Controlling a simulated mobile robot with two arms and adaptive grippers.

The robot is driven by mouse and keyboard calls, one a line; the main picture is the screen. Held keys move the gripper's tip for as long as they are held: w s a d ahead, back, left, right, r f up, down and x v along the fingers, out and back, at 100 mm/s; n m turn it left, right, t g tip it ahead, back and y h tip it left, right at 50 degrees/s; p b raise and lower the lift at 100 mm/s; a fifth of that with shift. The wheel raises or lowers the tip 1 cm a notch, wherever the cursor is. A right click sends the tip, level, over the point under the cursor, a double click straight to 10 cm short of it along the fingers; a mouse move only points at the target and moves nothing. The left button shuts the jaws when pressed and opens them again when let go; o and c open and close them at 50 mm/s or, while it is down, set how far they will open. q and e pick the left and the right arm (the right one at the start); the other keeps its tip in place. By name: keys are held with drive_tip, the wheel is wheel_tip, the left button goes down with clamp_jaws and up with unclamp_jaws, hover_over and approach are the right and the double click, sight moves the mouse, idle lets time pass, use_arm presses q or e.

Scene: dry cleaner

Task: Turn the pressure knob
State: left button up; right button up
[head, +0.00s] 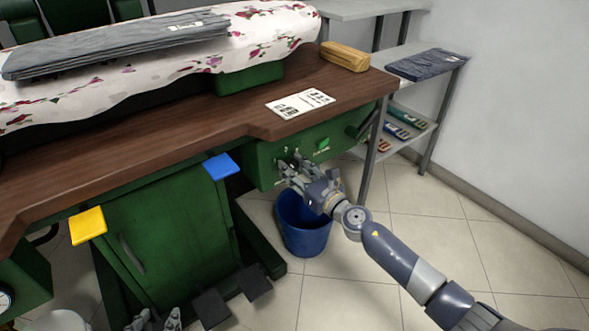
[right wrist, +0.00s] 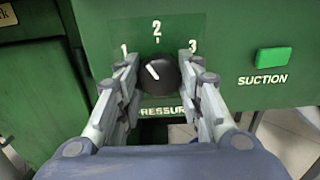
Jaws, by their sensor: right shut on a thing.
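The black pressure knob (right wrist: 158,75) is on a green panel (right wrist: 225,75), with the numbers 1, 2 and 3 around it and the word PRESSURE below, partly covered. Its white mark points up and left, between 1 and 2. My right gripper (right wrist: 158,82) is shut on the knob, one finger on each side. In the head view my right gripper (head: 286,166) reaches the panel under the table edge and mostly hides the knob. My left gripper (head: 155,322) is at the bottom edge, fingers apart and empty, far from the knob.
A green SUCTION button (right wrist: 272,61) is right of the knob. A blue bin (head: 305,235) stands under my right gripper. A printed sheet (head: 300,103) lies on the wooden tabletop (head: 225,110). Yellow (head: 87,225) and blue (head: 221,166) pads stick out in front. A metal shelf (head: 425,120) stands behind.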

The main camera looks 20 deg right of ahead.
use_arm(q)
drive_tip(key=shift+s+f, duration=0.1)
use_arm(e)
drive_tip(key=shift+m, duration=0.9)
drive_tip(key=m+p, duration=0.1)
drive_tip(key=m, duration=0.4)
drive_tip(key=shift+a, duration=0.1)
drive_tip(key=m+p, duration=0.1)
drive_tip(key=m, duration=0.3)
drive_tip(key=shift+r+p, duration=0.1)
drive_tip(key=shift+p, duration=0.25)
drive_tip(key=shift+m, duration=0.4)
use_arm(q)
drive_tip(key=s+a+f+g+y+p, duration=0.1)
drive_tip(key=s+a+f+g, duration=0.15)
drive_tip(key=s, duration=0.35)
drive_tip(key=s+a+f+g+y+p, duration=0.1)
drive_tip(key=s+g, duration=0.3)
drive_tip(key=s, duration=0.2)
use_arm(e)
drive_tip(key=m, duration=0.4)
use_arm(q)
drive_tip(key=shift+p+x, duration=0.5)
drive_tip(key=shift+x, duration=1.6)
use_arm(e)
drive_tip(key=shift+m, duration=1.3)
drive_tip(key=o, duration=1.1)
